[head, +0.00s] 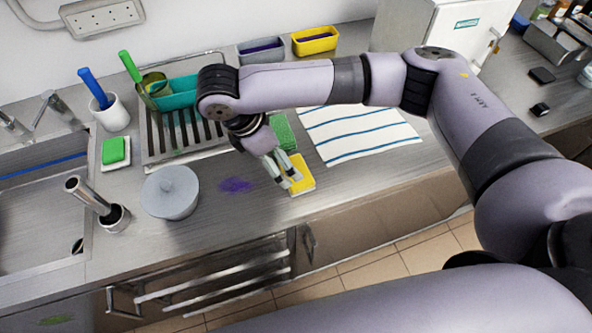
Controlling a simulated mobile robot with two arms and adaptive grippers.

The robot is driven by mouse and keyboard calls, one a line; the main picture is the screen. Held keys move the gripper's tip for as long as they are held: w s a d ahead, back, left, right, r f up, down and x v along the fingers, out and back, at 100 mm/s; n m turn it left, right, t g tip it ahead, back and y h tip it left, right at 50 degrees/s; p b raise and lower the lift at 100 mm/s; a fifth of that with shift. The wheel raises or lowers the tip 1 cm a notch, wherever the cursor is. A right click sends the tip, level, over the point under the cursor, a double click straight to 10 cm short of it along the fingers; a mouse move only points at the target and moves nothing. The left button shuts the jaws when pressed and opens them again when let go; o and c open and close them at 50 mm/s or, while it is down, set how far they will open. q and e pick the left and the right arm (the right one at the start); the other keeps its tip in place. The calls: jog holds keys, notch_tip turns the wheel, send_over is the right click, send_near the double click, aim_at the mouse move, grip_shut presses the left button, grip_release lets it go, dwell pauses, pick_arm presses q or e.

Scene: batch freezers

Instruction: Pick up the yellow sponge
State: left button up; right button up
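The yellow sponge (302,176) lies on the steel counter near its front edge, below the striped towel. My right gripper (291,182) reaches down over the sponge's left part and covers some of it. Its two fingertips show slightly apart, at or just above the sponge. I cannot tell whether they touch or grip it. My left gripper is not in view.
A green sponge (283,132) lies just behind the yellow one. A striped towel (360,132) lies to the right. A grey lidded pot (170,192) and a purple stain (236,185) are to the left. A dish rack (185,135) stands behind.

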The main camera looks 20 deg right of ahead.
aim_at(306, 184)
jog(key=x, duration=0.3)
jog(key=shift+w+d, duration=0.1)
jog(key=shift+p+x, duration=0.55)
jog(key=shift+x, duration=0.35)
jog(key=p+x, duration=0.1)
jog(key=x, duration=0.2)
jog(key=shift+d+f, duration=0.15)
jog(key=shift+f, duration=0.15)
jog(key=shift+d+f+p, duration=0.15)
jog(key=shift+f+p, duration=0.15)
jog(key=shift+f, duration=0.25)
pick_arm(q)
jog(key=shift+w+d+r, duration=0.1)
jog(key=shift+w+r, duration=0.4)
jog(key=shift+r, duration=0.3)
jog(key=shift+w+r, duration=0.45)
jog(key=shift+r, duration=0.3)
pick_arm(e)
jog(key=c, duration=1)
